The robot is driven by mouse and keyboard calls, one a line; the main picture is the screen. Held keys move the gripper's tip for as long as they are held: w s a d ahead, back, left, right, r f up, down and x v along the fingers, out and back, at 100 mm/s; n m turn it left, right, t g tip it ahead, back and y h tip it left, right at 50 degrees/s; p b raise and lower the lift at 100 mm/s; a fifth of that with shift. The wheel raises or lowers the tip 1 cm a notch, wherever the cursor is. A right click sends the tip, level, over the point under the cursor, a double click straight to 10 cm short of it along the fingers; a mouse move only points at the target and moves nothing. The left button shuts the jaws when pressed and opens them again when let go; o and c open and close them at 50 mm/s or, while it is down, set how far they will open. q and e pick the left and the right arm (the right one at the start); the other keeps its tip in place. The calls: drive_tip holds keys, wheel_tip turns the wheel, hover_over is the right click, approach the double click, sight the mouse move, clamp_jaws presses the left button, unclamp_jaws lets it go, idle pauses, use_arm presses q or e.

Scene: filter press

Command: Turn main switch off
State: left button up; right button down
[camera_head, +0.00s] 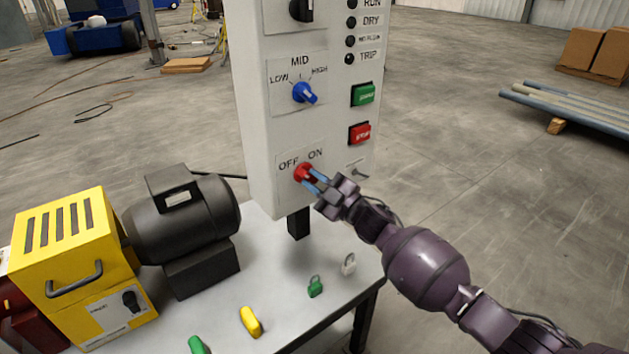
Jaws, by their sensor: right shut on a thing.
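The main switch (303,172) is a red rotary knob low on the front of the light grey control panel (262,170), under the labels OFF and ON. My right gripper (312,180) reaches in from the lower right and is shut on the red knob. Its fingers cover part of the knob, so I cannot tell which way the knob points. My left gripper is not in view.
Above the switch are a blue speed knob (304,93), a green button (363,94) and a red stop button (360,133). A dark motor (185,225) and a yellow box (75,260) stand left on the table (285,325). Several padlocks lie in front.

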idle(0.3)
drive_tip(key=c, duration=1)
unclamp_jaws()
drive_tip(key=shift+c, duration=0.2)
drive_tip(key=shift+s+d, duration=0.1)
drive_tip(key=v, duration=1)
drive_tip(key=shift+s+d+f+p, duration=0.15)
drive_tip(key=shift+s+d+p, duration=0.05)
drive_tip(key=shift+p, duration=0.15)
